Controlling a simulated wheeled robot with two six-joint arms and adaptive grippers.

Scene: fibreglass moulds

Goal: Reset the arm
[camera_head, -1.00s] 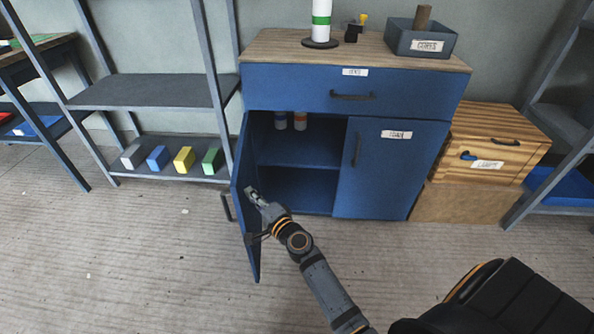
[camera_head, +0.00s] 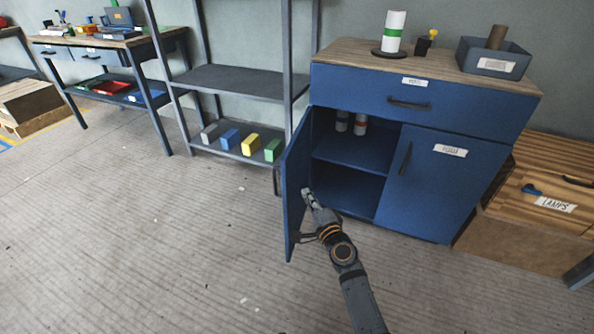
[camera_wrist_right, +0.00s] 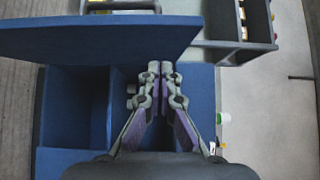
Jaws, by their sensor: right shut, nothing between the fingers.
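My right arm comes up from the bottom of the head view. Its right gripper (camera_head: 309,197) is at the inner side of the open left door (camera_head: 297,185) of the blue cabinet (camera_head: 452,180). In the right wrist view the gripper (camera_wrist_right: 160,68) is shut with its fingers together and nothing between them. The open door (camera_wrist_right: 100,40) spans the upper left there. Whether the fingers touch the door, I cannot tell. My left gripper does not show in these frames.
Two small bottles (camera_head: 360,125) stand inside the cabinet. A grey shelf rack (camera_head: 240,80) with several coloured blocks stands to the left, and a workbench (camera_head: 100,42) beyond it. A wooden drawer box (camera_head: 545,190) is to the right. The floor (camera_head: 150,250) at left is clear.

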